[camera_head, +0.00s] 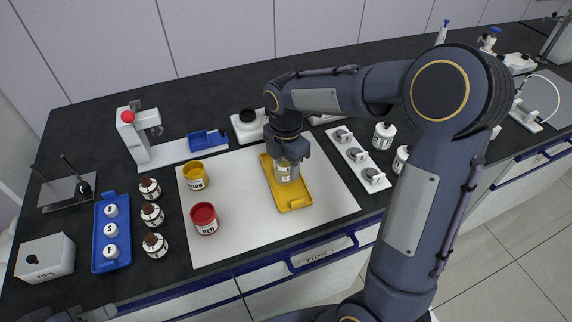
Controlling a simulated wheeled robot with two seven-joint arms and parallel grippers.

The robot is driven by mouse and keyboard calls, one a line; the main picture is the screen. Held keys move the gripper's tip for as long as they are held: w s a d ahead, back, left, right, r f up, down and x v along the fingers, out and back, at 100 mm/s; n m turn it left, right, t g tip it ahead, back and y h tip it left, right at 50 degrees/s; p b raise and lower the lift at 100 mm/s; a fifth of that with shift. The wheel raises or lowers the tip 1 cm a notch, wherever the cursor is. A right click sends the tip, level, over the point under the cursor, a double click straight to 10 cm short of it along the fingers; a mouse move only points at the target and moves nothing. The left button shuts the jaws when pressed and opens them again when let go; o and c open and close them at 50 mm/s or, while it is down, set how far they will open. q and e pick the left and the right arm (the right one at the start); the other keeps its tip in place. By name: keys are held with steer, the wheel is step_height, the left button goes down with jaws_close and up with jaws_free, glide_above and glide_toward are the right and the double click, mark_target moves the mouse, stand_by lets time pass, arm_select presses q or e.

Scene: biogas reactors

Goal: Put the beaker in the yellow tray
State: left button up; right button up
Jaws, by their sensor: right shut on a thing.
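The clear beaker (287,177) is upright at the yellow tray (293,201), over its upper middle part. My right gripper (287,158) comes down from above and is shut on the beaker's upper part. I cannot tell whether the beaker's base touches the tray floor. The yellow tray lies on the white mat (240,223). My left gripper is not clearly in view; only a bit of my left arm shows at the bottom left.
A yellow cup (195,176) and a red cup (205,218) stand on the mat's left. Brown bottles (152,215) and a blue rack (111,234) are further left. A white holder (357,157) is to the right. The mat's front middle is clear.

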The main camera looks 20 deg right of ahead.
steer(key=shift+f, duration=0.2)
steer(key=shift+f, duration=0.1)
steer(key=o, duration=1)
steer(key=shift+r, duration=0.25)
step_height(320, 180, up, 11)
steer(key=p, duration=0.1)
steer(key=s+f+m+t+y, duration=0.1)
steer(key=s+m+t, duration=0.1)
steer(key=s+m, duration=0.5)
steer(key=s+a+f+m+t+y, duration=0.1)
steer(key=s+m, duration=0.6)
steer(key=m, duration=0.1)
steer(key=s+f+m+t+y, duration=0.1)
steer(key=s+m+t, duration=0.1)
steer(key=s+m, duration=0.5)
steer(key=shift+s+a+f+m+t+y, duration=0.15)
steer(key=shift+s+a+m+t+y, duration=0.15)
steer(key=shift+s+a+m+y, duration=0.15)
